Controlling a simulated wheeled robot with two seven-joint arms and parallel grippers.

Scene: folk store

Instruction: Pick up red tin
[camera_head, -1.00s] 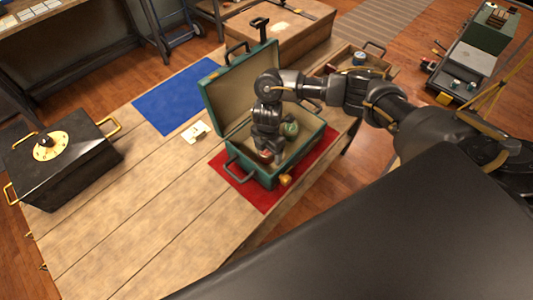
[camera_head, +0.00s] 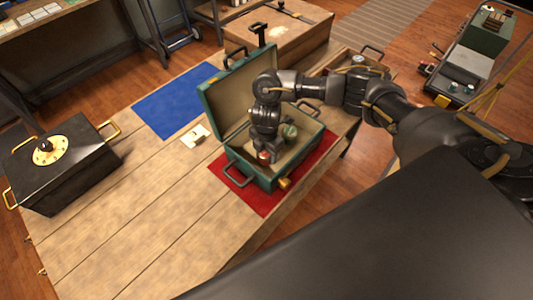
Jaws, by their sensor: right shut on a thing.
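The red tin (camera_head: 264,157) shows as a small red patch low at the fingertips, inside the open green case (camera_head: 262,181). My right gripper (camera_head: 264,152) reaches down into the case from above and is shut on the red tin. The fingers and wrist hide most of the tin, and I cannot tell if it is clear of the case floor. My left gripper is not in view.
A green round item (camera_head: 289,131) lies in the case to the right of my gripper. The case stands on a red mat (camera_head: 228,181), its lid raised at the back. A blue mat (camera_head: 175,99), white card (camera_head: 195,136) and black box (camera_head: 62,170) are to the left. The table front is bare.

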